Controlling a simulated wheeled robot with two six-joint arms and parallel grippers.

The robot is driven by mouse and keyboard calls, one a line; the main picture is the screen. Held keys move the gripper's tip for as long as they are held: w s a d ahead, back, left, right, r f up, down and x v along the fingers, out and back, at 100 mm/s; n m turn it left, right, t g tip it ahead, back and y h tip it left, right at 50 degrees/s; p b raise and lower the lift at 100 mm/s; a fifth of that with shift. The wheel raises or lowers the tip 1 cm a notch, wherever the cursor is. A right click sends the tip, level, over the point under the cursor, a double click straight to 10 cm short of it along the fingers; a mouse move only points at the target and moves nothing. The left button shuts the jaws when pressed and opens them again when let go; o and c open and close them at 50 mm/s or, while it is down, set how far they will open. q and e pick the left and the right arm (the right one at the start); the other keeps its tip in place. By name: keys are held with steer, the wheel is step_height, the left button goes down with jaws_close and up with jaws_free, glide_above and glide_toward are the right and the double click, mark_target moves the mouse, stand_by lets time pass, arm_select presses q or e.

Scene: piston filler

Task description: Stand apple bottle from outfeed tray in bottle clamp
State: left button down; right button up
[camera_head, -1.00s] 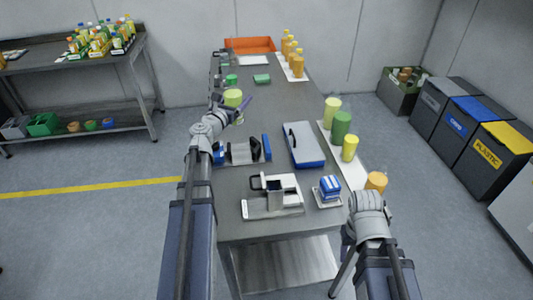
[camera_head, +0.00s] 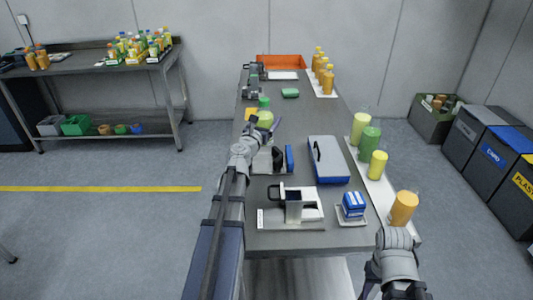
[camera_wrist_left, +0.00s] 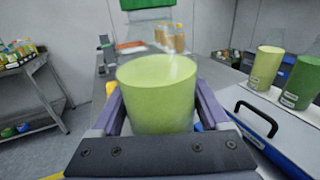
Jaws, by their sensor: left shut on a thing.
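My left gripper (camera_head: 266,126) is shut on a pale green bottle (camera_wrist_left: 158,95), which fills the middle of the left wrist view between its two purple fingers. In the head view the bottle (camera_head: 265,119) is over the left side of the table. A fixture with a blue plate (camera_head: 289,158), perhaps the bottle clamp, stands just nearer than the bottle, partly hidden by my left arm. A long white tray (camera_head: 379,200), perhaps the outfeed tray, runs along the table's right edge with green, pale green and orange bottles. My right gripper (camera_head: 368,286) is low at the front right, its jaws unclear.
A blue-and-grey case (camera_head: 328,160) with a handle lies mid-table. Nearer are a grey stand (camera_head: 293,206) and a blue-and-white block (camera_head: 353,205). Orange bottles (camera_head: 326,78) and an orange bin (camera_head: 282,62) are at the far end. Waste bins stand at the right.

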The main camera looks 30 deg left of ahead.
arm_select(q)
step_height(320, 180, down, 5)
steer(key=b, duration=0.4)
steer(key=shift+f+b, duration=0.2)
steer(key=shift+b, duration=0.1)
steer(key=shift+f, duration=0.1)
step_height(320, 180, down, 4)
steer(key=b, duration=0.3)
steer(key=shift+r+b, duration=0.2)
steer(key=shift+b, duration=0.15)
steer(key=shift+f, duration=0.1)
jaws_free()
steer(key=s, duration=0.4)
steer(key=s+d, duration=0.1)
steer(key=s, duration=0.7)
steer(key=shift+d, duration=0.4)
